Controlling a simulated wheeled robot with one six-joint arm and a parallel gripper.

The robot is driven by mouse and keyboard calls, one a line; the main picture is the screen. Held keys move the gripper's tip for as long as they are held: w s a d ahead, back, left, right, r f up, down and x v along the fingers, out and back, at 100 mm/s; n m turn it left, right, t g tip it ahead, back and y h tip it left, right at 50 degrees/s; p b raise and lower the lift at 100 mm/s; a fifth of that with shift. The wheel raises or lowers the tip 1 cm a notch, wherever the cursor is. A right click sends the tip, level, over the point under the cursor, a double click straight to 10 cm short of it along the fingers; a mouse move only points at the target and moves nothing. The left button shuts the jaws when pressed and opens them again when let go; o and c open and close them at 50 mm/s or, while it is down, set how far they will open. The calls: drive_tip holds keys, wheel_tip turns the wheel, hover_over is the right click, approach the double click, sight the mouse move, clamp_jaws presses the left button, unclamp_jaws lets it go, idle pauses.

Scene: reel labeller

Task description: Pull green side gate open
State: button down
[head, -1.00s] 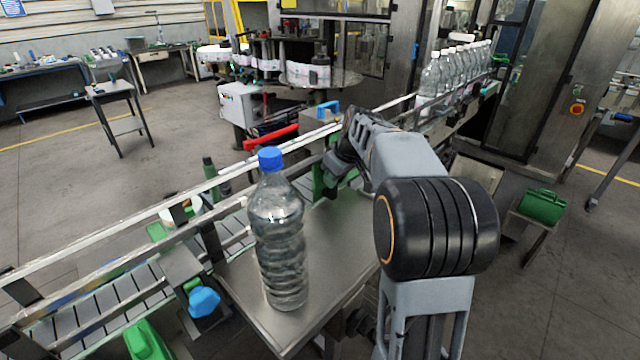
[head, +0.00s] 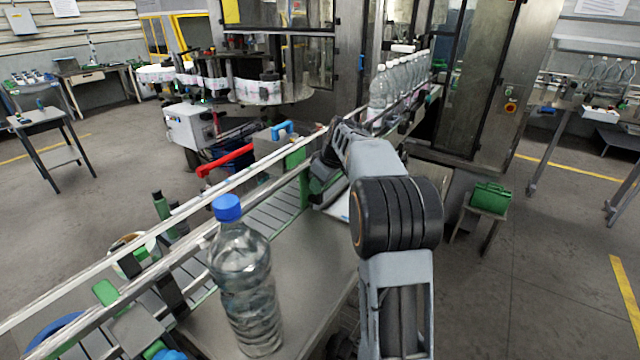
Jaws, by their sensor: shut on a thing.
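The green side gate (head: 297,160) shows as a green upright piece at the conveyor's side rail, near the middle of the head view. My gripper (head: 322,182) is at the gate, just right of this green part, and is shut on it. The fingertips and the gripped part are mostly hidden by my own wrist and arm. How far the gate stands open cannot be made out.
A clear bottle with a blue cap (head: 247,285) stands on the metal plate (head: 300,270) in front. A red handle (head: 226,160) and a blue handle (head: 283,128) lie beyond the rail. Several bottles (head: 400,80) line the conveyor behind.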

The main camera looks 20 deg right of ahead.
drive_tip(key=c, duration=1)
unclamp_jaws()
drive_tip(key=shift+a, duration=0.1)
drive_tip(key=shift+o, duration=0.2)
drive_tip(key=v, duration=1.4)
drive_tip(key=shift+b, duration=0.45)
drive_tip(key=shift+f, duration=0.1)
